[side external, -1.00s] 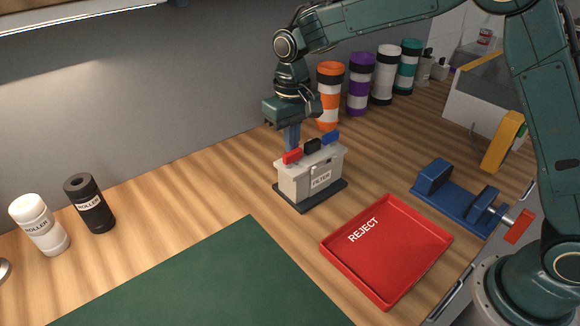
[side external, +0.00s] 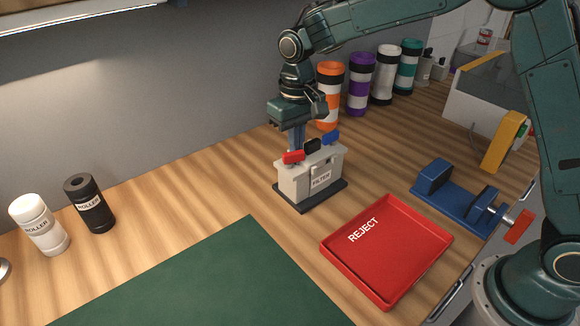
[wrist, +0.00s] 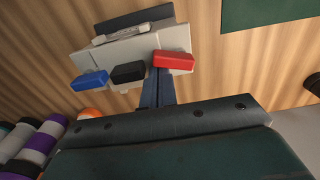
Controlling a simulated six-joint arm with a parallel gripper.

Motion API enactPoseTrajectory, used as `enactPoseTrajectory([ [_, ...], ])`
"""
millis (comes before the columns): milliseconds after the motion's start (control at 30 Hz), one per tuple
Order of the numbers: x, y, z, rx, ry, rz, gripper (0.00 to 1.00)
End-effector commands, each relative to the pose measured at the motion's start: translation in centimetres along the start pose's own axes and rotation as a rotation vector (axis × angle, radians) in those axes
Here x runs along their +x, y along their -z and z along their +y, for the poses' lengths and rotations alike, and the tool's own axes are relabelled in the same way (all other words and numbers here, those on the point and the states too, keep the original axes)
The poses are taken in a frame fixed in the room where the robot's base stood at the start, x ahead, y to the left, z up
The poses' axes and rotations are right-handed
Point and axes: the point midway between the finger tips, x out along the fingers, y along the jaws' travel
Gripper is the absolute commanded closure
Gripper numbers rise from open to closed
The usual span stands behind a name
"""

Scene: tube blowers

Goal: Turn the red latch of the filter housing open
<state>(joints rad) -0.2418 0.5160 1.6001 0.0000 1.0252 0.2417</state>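The filter housing (side external: 308,180) is a pale grey box with a FILTER label on a dark base plate. It also shows in the wrist view (wrist: 130,48). Three latches sit along its top: red (side external: 293,157), black (side external: 312,147) and blue (side external: 331,138). In the wrist view the red latch (wrist: 175,60) lies at a different angle from the black (wrist: 128,72) and blue (wrist: 89,79) ones. My gripper (side external: 297,143) points down just behind the red latch. In the wrist view its fingers (wrist: 157,78) are together, beside the latch's inner end, seemingly touching it. Nothing shows between them.
A red REJECT tray (side external: 335,245) lies in front and to the right. A blue fixture (side external: 450,200) stands farther right. Several banded canisters (side external: 359,85) stand behind. A green mat (side external: 210,280) and two rollers (side external: 90,205) are on the left.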

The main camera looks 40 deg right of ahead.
Motion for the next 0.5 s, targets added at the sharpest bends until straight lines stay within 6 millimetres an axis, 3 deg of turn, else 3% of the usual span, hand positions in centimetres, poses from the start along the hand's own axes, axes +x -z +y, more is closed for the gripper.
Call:
enactPoseTrajectory([
  [500, 0.04, -0.49, 0.13, 0.0, -0.001, -0.002, 1.0],
])
